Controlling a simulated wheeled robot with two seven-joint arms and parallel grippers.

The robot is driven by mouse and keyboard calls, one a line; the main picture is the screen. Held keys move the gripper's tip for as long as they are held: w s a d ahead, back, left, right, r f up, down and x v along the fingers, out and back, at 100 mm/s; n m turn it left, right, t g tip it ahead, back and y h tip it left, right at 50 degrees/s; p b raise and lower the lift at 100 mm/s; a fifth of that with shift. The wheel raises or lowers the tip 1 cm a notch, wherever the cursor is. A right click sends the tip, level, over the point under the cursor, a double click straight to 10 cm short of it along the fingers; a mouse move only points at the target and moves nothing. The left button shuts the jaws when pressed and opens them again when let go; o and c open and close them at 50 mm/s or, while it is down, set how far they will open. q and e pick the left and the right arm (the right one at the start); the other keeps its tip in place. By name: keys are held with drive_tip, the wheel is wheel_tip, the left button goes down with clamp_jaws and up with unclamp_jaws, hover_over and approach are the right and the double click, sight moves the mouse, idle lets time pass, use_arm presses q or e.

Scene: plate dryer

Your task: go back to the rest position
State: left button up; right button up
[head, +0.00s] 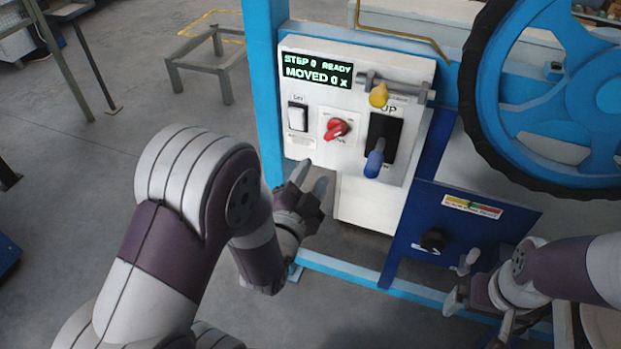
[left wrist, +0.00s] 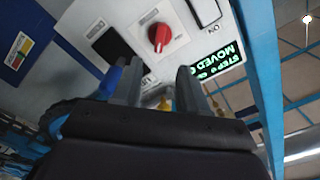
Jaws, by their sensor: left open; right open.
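My left gripper (head: 310,183) is open and empty, in front of and below the left part of the white control panel (head: 352,170). In the left wrist view its two fingers (left wrist: 158,85) stand apart with the panel behind them. My right gripper (head: 460,285) is open and empty at the lower right, in front of the blue lower panel (head: 460,222). The control panel carries a white switch (head: 298,117), a red knob (head: 337,129), a blue-handled lever (head: 375,160) and a yellow knob (head: 379,95). Its display (head: 317,70) reads "STEP 0 READY, MOVED 0 X".
A large blue wheel (head: 487,75) with a black rim stands at the upper right. A blue frame post (head: 266,90) runs along the panel's left side. A low grey stand (head: 200,67) is behind; open floor lies left.

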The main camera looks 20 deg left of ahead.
use_arm(q)
drive_tip(key=shift+s, duration=0.2)
idle(0.3)
wheel_tip(320, 180, down, 8)
drive_tip(key=s+f+n+g, duration=0.1)
drive_tip(key=s+n+g, duration=0.2)
drive_tip(key=g, duration=0.3)
drive_tip(key=s+r+n+g+p, duration=0.2)
drive_tip(key=s+n+g+p, duration=0.25)
drive_tip(key=s+g, duration=0.2)
drive_tip(key=s+a+r+n+g+p, duration=0.1)
drive_tip(key=s+r+n+g+p, duration=0.1)
drive_tip(key=r+p, duration=0.5)
wheel_tip(320, 180, up, 5)
drive_tip(key=shift+s+a+f+g+y, duration=0.1)
drive_tip(key=shift+s+a+g+y, duration=0.25)
drive_tip(key=shift+s+g, duration=0.7)
drive_tip(key=shift+w, duration=0.1)
